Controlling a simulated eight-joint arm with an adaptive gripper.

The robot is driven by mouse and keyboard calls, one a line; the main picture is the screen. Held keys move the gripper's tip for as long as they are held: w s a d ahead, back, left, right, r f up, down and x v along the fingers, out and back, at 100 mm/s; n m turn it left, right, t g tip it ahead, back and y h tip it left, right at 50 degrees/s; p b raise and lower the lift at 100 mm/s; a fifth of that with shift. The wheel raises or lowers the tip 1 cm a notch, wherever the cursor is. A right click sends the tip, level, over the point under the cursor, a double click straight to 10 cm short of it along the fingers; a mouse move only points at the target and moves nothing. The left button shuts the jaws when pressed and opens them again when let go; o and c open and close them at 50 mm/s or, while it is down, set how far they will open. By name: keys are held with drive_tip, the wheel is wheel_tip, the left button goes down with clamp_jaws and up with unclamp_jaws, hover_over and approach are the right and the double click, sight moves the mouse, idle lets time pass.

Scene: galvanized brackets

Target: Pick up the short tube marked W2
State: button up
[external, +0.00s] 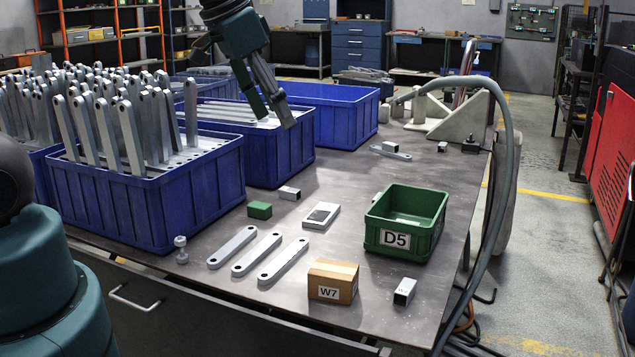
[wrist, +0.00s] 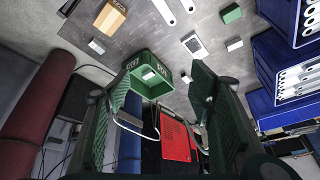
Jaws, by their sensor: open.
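Several short grey tubes lie on the table, and I cannot read a W2 mark on any of them. One tube (external: 290,193) lies beside a green block and also shows in the wrist view (wrist: 234,45). Another tube (external: 405,291) lies at the front right, near the carton, and shows in the wrist view (wrist: 96,46). A third small tube (external: 442,146) lies toward the back right.
The green D5 bin (external: 383,247), W7 carton (external: 333,299), green block (external: 259,210), pale flat box (external: 321,215) and flat bars (external: 257,253) lie around the tubes. Blue crates (external: 215,195) with brackets line the left. A grey hose (external: 510,150) arches over the right edge.

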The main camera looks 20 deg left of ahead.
drive_tip(key=w+d+f+m+g+h+b, duration=0.1)
drive_tip(key=d+f+m, duration=0.2)
drive_tip(key=d+f, duration=0.25)
drive_tip(key=w+d+f+m+g+b, duration=0.1)
drive_tip(key=w+d+f+m+b, duration=0.1)
drive_tip(key=d+f, duration=0.4)
drive_tip(key=m+g+b, duration=0.2)
drive_tip(key=m+g, duration=0.1)
drive_tip(key=m, duration=0.3)
approach(405, 286)
drive_tip(key=a, duration=0.1)
drive_tip(key=shift+d+f+h, duration=0.25)
drive_tip(key=shift+f+h, duration=0.25)
drive_tip(key=shift+f, duration=0.15)
drive_tip(key=shift+f, duration=0.1)
drive_tip(key=shift+b+x, duration=0.5)
drive_tip(key=shift+x, duration=0.7)
drive_tip(key=shift+b+x, duration=1)
drive_tip(key=shift+x, duration=1.6)
drive_tip(key=shift+d, duration=0.1)
drive_tip(key=shift+c, duration=0.7)
drive_tip(key=c, duration=0.9)
